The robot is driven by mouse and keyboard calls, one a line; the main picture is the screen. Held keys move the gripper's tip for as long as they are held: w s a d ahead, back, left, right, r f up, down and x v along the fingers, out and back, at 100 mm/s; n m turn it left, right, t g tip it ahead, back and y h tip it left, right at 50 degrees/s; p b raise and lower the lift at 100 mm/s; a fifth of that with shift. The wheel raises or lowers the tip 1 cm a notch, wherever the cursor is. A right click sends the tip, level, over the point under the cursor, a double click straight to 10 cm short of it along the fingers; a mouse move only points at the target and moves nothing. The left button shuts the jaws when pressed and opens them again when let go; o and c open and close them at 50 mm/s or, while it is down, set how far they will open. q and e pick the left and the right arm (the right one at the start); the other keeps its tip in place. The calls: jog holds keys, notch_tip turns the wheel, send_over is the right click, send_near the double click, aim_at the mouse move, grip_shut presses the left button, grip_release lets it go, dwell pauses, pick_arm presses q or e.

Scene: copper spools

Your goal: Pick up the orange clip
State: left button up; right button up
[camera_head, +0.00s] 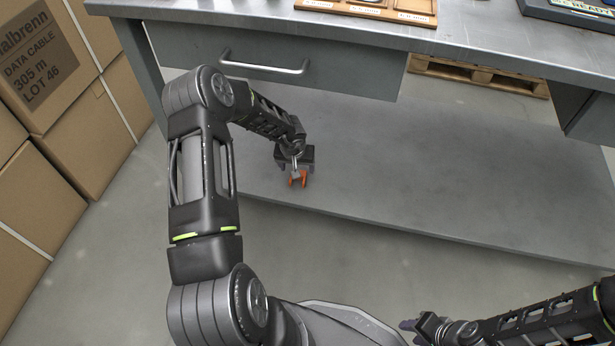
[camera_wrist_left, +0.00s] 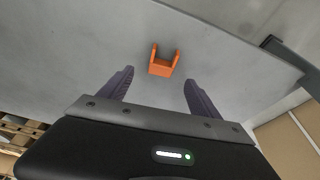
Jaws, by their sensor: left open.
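The orange clip (camera_head: 298,181) lies on the grey lower shelf (camera_head: 400,190) of the workbench. In the left wrist view the clip (camera_wrist_left: 163,68) is a small U-shaped piece, its two prongs pointing away from my gripper. My left gripper (camera_head: 295,166) is above the shelf, right by the clip in the head view. In the left wrist view my left gripper (camera_wrist_left: 159,78) is open, with the clip just beyond the fingertips and roughly centred between them. No contact shows. My right gripper (camera_head: 416,326) is at the bottom of the head view, away from the clip; its jaw opening is unclear.
The workbench top (camera_head: 480,52) and a drawer with a metal handle (camera_head: 264,67) overhang the shelf. Cardboard boxes (camera_head: 85,130) are stacked at the left. A wooden pallet (camera_head: 480,77) lies behind the bench. The shelf to the right of the clip is clear.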

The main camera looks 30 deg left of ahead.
aim_at(298, 181)
pick_arm(q)
jog(key=shift+f, duration=0.1)
jog(key=shift+b+x, duration=0.6)
jog(key=shift+x, duration=0.3)
jog(key=shift+w+f, duration=0.1)
jog(key=shift+f, duration=0.2)
jog(key=shift+a+f, duration=0.1)
jog(key=b+x, duration=0.3)
jog(key=x, duration=0.1)
jog(key=shift+a+f+b, duration=0.1)
jog(key=shift+f+b, duration=0.1)
jog(key=shift+b, duration=0.1)
jog(key=shift+f, duration=0.35)
jog(key=shift+a+r, duration=0.1)
jog(key=shift+c, duration=0.2)
